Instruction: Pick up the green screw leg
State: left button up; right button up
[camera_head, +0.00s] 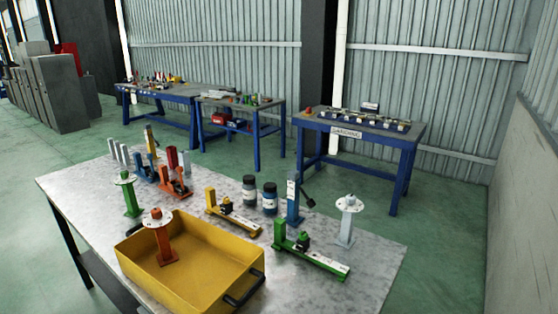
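A green screw leg (131,199), an upright green post with a pale round disc on top, stands at the left of the near metal table, just behind the yellow bin. A similar orange leg (163,243) stands at the yellow bin, and its base shows against the bin's inside. A similar white leg (347,222) stands at the table's right. A longer green L-shaped part (311,257) lies right of the bin. Neither of my grippers shows in this view.
The yellow bin (190,268) with a dark handle takes up the table's front. Two dark jars (259,196), a yellow L-shaped part (232,213), a blue post (293,200) and orange parts (175,182) stand behind it. The table's (372,277) right end is mostly clear. Blue workbenches stand farther back.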

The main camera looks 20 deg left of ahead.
aim_at(130, 196)
jog(key=u, duration=1.65)
jog(key=i+z, duration=0.15)
jog(key=z, duration=0.2)
jog(key=i+j+z, duration=0.1)
jog(key=z, duration=0.25)
jog(key=i+j+z, duration=0.1)
jog(key=z, duration=0.25)
jog(key=k+j, duration=0.05)
jog(key=j, duration=0.05)
